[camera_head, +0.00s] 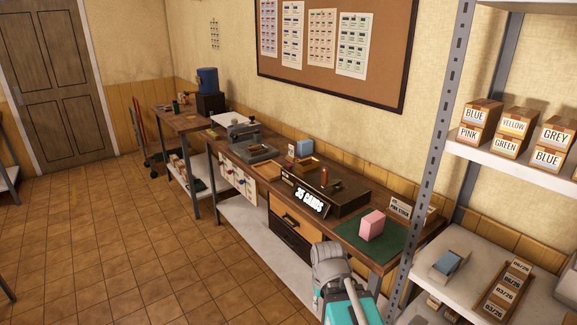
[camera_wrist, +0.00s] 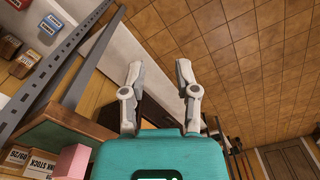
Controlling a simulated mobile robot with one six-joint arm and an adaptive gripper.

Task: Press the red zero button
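A dark wooden counter box (camera_head: 335,195) stands on the long workbench, its lit front display (camera_head: 310,200) reading what looks like "35 CARDS". A small red part (camera_head: 324,176) shows on or just behind its top; it is too small to tell whether it is the zero button. My gripper (camera_wrist: 158,72) is open and empty in the wrist view, its two grey fingers well apart above the floor. My grey and teal arm shows at the bottom of the head view, in front of the bench and apart from the box. The wrist view does not show the box.
A pink block (camera_head: 371,224) sits on a green mat (camera_head: 351,236), near a stock sign (camera_head: 400,208). A metal shelf rack (camera_head: 436,120) with small labelled boxes stands at the right. A grey press (camera_head: 244,133) is farther along the workbench (camera_head: 282,187). The tiled floor (camera_head: 150,240) at left is clear.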

